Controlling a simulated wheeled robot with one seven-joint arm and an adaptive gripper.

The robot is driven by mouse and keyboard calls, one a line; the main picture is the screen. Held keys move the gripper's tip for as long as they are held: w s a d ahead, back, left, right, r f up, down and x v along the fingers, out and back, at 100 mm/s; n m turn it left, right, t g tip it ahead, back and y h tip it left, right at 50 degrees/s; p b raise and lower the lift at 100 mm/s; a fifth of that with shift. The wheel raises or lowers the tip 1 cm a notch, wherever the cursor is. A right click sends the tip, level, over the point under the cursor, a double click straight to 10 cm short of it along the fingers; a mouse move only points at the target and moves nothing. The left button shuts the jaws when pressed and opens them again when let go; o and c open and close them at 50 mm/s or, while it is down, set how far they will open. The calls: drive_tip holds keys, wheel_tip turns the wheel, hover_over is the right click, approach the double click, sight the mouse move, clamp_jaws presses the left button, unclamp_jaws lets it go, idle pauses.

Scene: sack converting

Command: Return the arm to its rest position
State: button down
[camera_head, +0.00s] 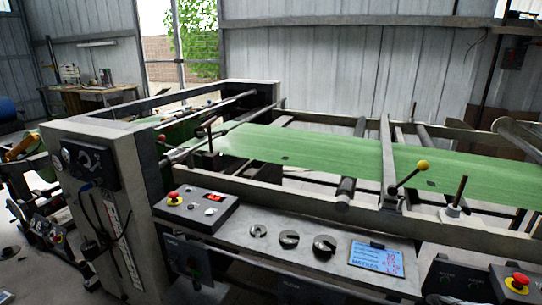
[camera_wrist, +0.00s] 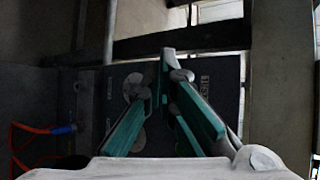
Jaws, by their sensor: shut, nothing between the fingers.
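My gripper (camera_wrist: 168,56) shows in the wrist view, with its green-lined fingers angled inward and their tips together. It is shut and holds nothing. Behind the fingers is a dark panel (camera_wrist: 226,88) with pale round parts, partly hidden by the fingers. I cannot tell the distance between the fingertips and the panel. My gripper does not show in the head view, so the pose of my whole arm cannot be told.
In the head view, the sack machine's frame (camera_head: 127,178) stands close, with a green web (camera_head: 300,148) across rollers. Orange and blue cables (camera_wrist: 42,129) lie left in the wrist view.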

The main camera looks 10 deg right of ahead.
drive_tip(key=w+r+n+g+h+p, duration=0.1)
drive_tip(key=w+r+n+g+h, duration=0.2)
drive_tip(key=r, duration=0.5)
drive_tip(key=w+r+n+g+h, duration=0.1)
drive_tip(key=w+r+n, duration=0.3)
drive_tip(key=r, duration=0.5)
drive_tip(key=a+r+n+g+h+p, duration=0.25)
drive_tip(key=a+r, duration=0.75)
drive_tip(key=r, duration=0.6)
drive_tip(key=s+a+r+n, duration=0.2)
drive_tip(key=s+a+r, duration=0.25)
drive_tip(key=a, duration=0.35)
drive_tip(key=s+a+r+n, duration=0.35)
drive_tip(key=s+a, duration=0.25)
drive_tip(key=a, duration=0.2)
drive_tip(key=s+a+r+n+g+y+p, duration=0.1)
drive_tip(key=s+a+n+y, duration=0.3)
drive_tip(key=s+a, duration=1)
drive_tip(key=shift+s+r+n+g+y, duration=0.2)
drive_tip(key=shift+s+n+g+y, duration=0.2)
drive_tip(key=shift+s, duration=0.3)
